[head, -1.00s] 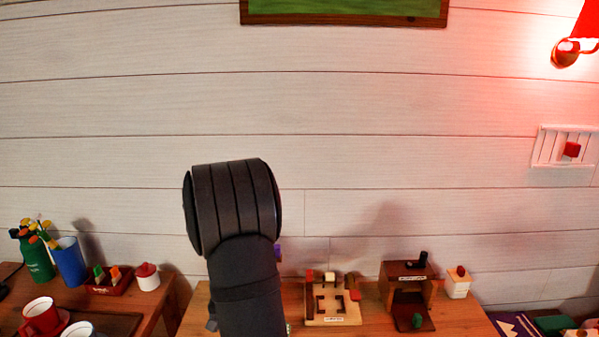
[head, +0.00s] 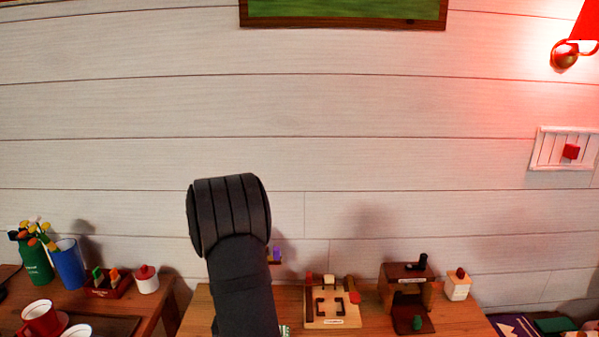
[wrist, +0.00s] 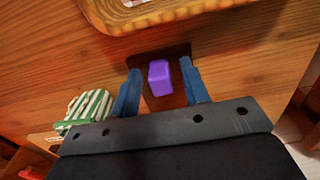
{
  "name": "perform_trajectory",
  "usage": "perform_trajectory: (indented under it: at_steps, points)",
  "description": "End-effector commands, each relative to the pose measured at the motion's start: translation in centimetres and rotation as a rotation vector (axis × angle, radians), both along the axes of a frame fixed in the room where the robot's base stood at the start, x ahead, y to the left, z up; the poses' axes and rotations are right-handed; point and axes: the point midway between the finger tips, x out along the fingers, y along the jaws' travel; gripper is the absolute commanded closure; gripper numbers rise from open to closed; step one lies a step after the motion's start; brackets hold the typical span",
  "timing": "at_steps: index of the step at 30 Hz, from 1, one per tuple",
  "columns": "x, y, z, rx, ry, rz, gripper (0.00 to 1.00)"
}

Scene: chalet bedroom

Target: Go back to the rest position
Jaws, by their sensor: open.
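My gripper (wrist: 160,72) shows in the wrist view with its two blue fingers apart. A purple block (wrist: 160,78) appears between the fingers, with a gap on each side, over a dark patch on the wooden table (wrist: 230,50). Whether the block sits in or on that dark patch is unclear. In the head view my dark arm stands in the middle and hides the gripper. A bit of the purple block (head: 276,252) shows just right of my arm there.
A woven tray (wrist: 170,12) and a green-striped item (wrist: 88,108) lie near the gripper. In the head view, a wooden puzzle board (head: 331,303), a small wooden house (head: 407,283) and a lidded box (head: 458,284) stand right. Red mug (head: 40,319) and blue cup (head: 70,264) stand left.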

Motion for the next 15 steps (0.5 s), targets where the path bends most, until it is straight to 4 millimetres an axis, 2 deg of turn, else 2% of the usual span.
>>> perform_trajectory:
  at_steps: [5,15]
  points:
    - [0.1,0.0,1.8,0.001,-0.003,0.0,0.58]
    - [0.0,0.1,8.2,0.001,-0.003,0.0,0.58]
